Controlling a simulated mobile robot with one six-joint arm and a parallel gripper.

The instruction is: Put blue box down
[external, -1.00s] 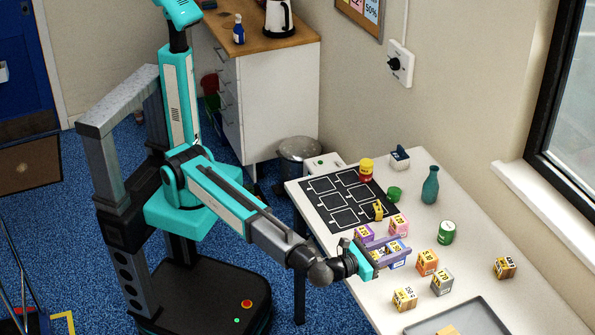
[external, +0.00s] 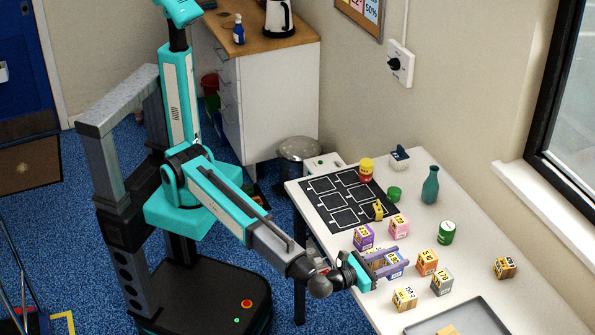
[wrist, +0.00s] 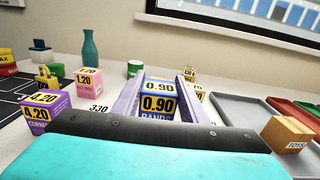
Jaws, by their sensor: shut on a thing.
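The blue box (external: 397,271) is between the two pale purple fingers of my gripper (external: 392,260) at the near side of the white table (external: 345,285). In the wrist view the blue box (wrist: 158,103) shows a yellow label reading 0.90, with my gripper (wrist: 158,92) shut on its two sides. The fingers hide part of the box in the external view. Whether its underside touches the table cannot be told.
A purple box (external: 363,237) and a pink box (external: 399,226) stand close behind my gripper. A black marked mat (external: 340,212) lies at the left; a grey tray (external: 490,318) lies in front.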

